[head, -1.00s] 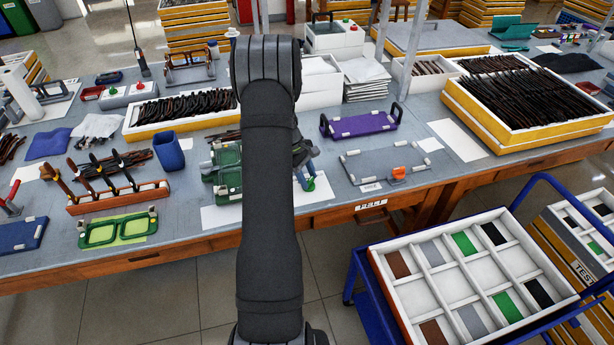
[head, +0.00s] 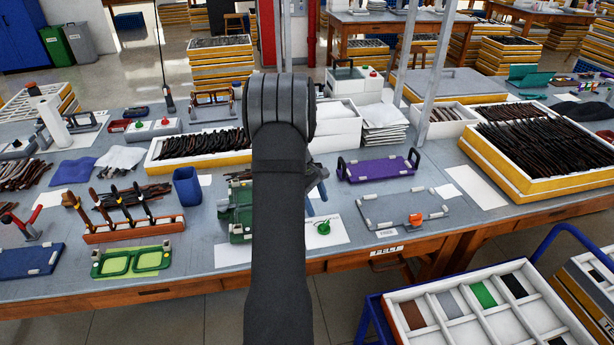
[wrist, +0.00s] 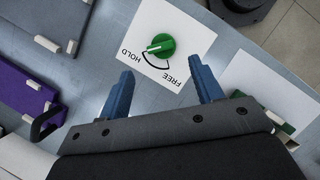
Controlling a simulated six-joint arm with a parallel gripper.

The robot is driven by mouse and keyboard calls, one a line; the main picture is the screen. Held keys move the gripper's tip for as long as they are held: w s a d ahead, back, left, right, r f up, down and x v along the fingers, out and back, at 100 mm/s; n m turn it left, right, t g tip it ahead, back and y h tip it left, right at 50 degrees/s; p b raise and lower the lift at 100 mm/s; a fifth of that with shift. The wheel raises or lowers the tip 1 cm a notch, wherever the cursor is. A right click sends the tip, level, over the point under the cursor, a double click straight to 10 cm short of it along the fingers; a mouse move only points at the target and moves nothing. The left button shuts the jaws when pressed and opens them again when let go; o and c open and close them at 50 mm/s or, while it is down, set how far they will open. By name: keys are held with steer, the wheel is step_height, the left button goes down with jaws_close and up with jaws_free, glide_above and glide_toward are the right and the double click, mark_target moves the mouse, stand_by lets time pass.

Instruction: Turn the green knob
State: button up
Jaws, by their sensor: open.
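The green knob (head: 323,228) sits on a white card (head: 336,240) on the workbench. In the wrist view the green knob (wrist: 164,44) has a white pointer aimed to the left, at the HOLD end of the black arc on the card (wrist: 178,22). The words HOLD and FREE are printed beside the arc. My gripper (wrist: 160,67) is open and empty, its blue fingers apart. The knob shows beyond the fingertips, between their lines, and is not gripped. In the head view my gripper (head: 321,186) is mostly hidden behind my arm, above and behind the knob.
A green fixture (head: 238,212) stands left of the card, partly hidden by my arm. A grey plate with an orange part (head: 415,218) lies to the right, and a purple tray (head: 378,168) behind it. Bare bench surrounds the card's right side.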

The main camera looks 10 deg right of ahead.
mark_target(324, 223)
steer(key=v, duration=1)
steer(key=shift+r, duration=0.2)
steer(key=x, duration=1.7)
steer(key=shift+f, duration=0.25)
